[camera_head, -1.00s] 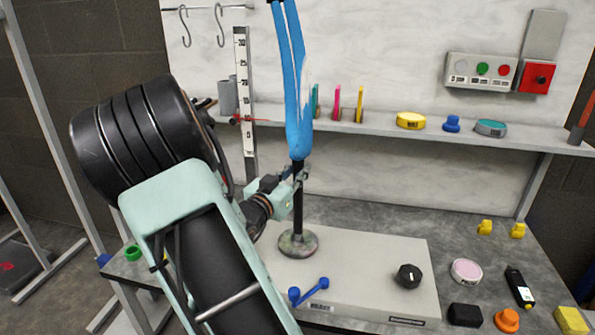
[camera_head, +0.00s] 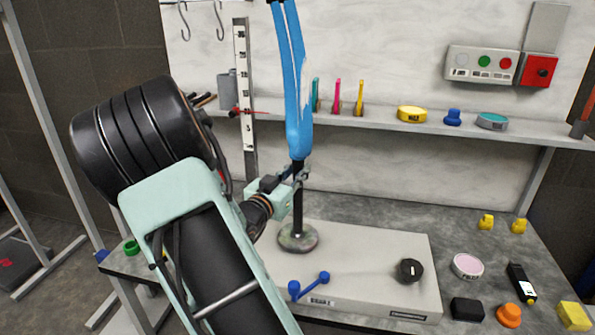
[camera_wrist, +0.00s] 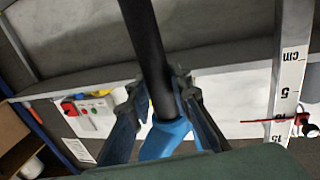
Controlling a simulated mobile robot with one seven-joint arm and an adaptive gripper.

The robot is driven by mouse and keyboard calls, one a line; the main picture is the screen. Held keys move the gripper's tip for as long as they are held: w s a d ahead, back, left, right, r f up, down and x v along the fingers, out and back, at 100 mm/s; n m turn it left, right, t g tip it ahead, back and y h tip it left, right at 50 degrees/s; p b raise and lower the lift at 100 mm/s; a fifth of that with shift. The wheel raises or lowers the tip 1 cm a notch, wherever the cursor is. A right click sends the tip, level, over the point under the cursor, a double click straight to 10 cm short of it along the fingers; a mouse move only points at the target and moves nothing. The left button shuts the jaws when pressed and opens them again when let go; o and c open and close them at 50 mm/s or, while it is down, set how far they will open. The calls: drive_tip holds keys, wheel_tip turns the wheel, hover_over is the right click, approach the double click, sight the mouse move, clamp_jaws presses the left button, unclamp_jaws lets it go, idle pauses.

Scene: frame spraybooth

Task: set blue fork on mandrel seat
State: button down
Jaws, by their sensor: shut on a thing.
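The blue fork (camera_head: 297,120) is upright with its legs pointing up and a black tube (camera_head: 298,210) pointing down from its crown. My gripper (camera_head: 298,179) is shut on the black tube just below the crown. In the wrist view my gripper (camera_wrist: 163,100) has a finger on each side of the tube, and the blue crown (camera_wrist: 165,138) shows below. The mandrel seat (camera_head: 298,238), a round speckled disc, is on a light grey box directly under the tube. The tube's lower end meets the disc in the picture; I cannot tell whether it is seated.
A ruler (camera_head: 243,90) stands behind, left of the fork. A shelf (camera_head: 380,122) holds several small items. On the box (camera_head: 370,255) are a blue double-ended piece (camera_head: 310,287) and a black knob (camera_head: 410,270). Several small objects lie at the right.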

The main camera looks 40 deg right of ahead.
drive_tip(key=shift+f+b, duration=0.45)
drive_tip(key=shift+f, duration=0.15)
drive_tip(key=c, duration=1.8)
unclamp_jaws()
drive_tip(key=shift+o, duration=0.6)
drive_tip(key=shift+f, duration=0.1)
drive_tip(key=shift+a, duration=0.1)
drive_tip(key=v, duration=1.2)
